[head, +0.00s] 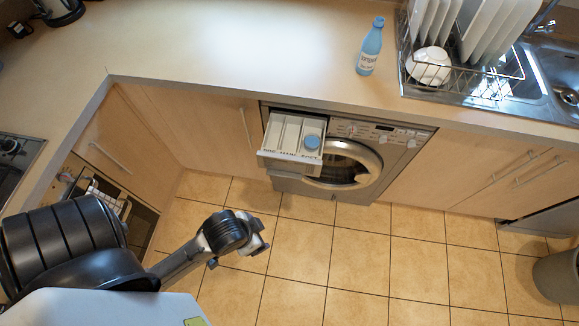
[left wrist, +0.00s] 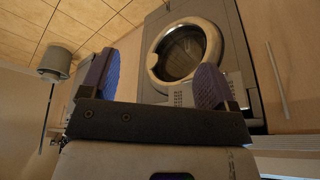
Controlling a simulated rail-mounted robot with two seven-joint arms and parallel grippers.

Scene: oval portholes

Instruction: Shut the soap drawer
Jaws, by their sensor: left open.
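The soap drawer (head: 290,133) is pulled out of the top left of the washing machine (head: 385,138). It has white compartments, a grey front and a round blue cap (head: 312,141) in its right compartment. My left gripper (head: 261,237) is open and empty, over the floor in front of the machine and apart from the drawer. In the left wrist view its two fingers (left wrist: 160,66) are spread, with the machine's round door (left wrist: 183,50) beyond them. My right gripper is in neither view.
A blue bottle (head: 370,47) stands on the counter (head: 230,50) above the machine. A dish rack (head: 470,70) with plates and a bowl is at the right. A bin (head: 557,276) stands at the far right. The tiled floor (head: 350,260) before the machine is clear.

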